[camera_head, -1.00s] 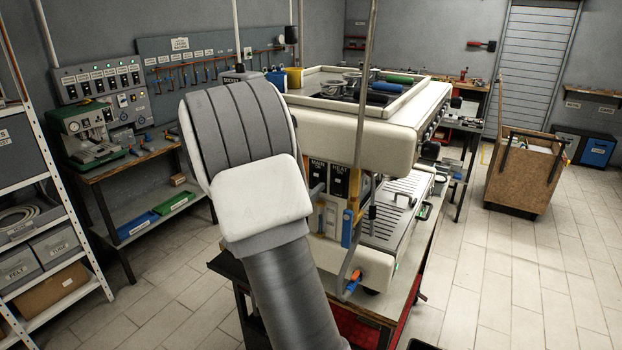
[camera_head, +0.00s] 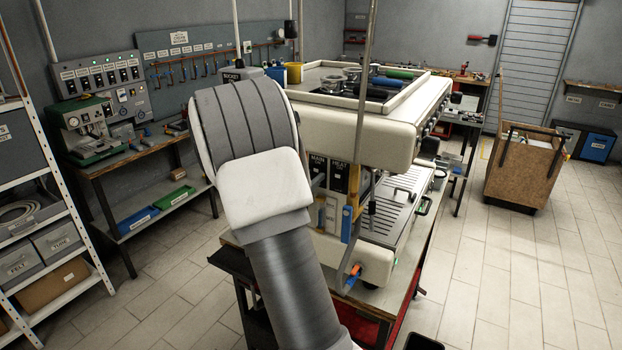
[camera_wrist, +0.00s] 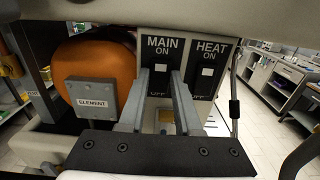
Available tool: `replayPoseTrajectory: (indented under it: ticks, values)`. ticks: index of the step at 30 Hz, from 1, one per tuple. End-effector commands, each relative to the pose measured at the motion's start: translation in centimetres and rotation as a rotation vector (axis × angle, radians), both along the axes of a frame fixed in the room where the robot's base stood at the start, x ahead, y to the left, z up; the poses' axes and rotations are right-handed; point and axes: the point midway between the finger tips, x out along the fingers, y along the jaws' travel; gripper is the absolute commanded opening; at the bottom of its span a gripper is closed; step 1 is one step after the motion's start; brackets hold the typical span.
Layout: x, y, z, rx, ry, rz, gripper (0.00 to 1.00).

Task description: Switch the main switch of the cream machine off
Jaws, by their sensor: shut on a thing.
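The cream machine (camera_head: 340,125) stands on a workbench. Its front has two black switch plates, MAIN (camera_wrist: 163,45) on the left and HEAT (camera_wrist: 210,50) on the right, each marked ON above and OFF below. In the wrist view, my gripper (camera_wrist: 160,75) has its grey fingers on both sides of the lower part of the MAIN switch and is shut on it. A small white patch shows on each switch; I cannot tell clearly which way either is set.
An orange boiler (camera_wrist: 95,65) with an ELEMENT label is left of the switches. A green machine (camera_head: 85,130) stands on the left bench. A wooden cart (camera_head: 525,170) stands right, with open floor around it.

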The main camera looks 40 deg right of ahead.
Motion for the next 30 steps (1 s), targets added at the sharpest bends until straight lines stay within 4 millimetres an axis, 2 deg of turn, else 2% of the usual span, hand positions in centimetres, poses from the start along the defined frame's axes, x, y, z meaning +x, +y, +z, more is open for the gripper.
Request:
replayPoseTrajectory:
  ticks: [8,21,30]
  values:
    - [0.0,0.0,-0.7,-0.030,-0.012,0.000,0.00]
    - [0.0,0.0,-1.3,-0.182,-0.075,0.001,0.00]
    - [0.0,0.0,-1.1,-0.264,-0.110,0.001,0.00]
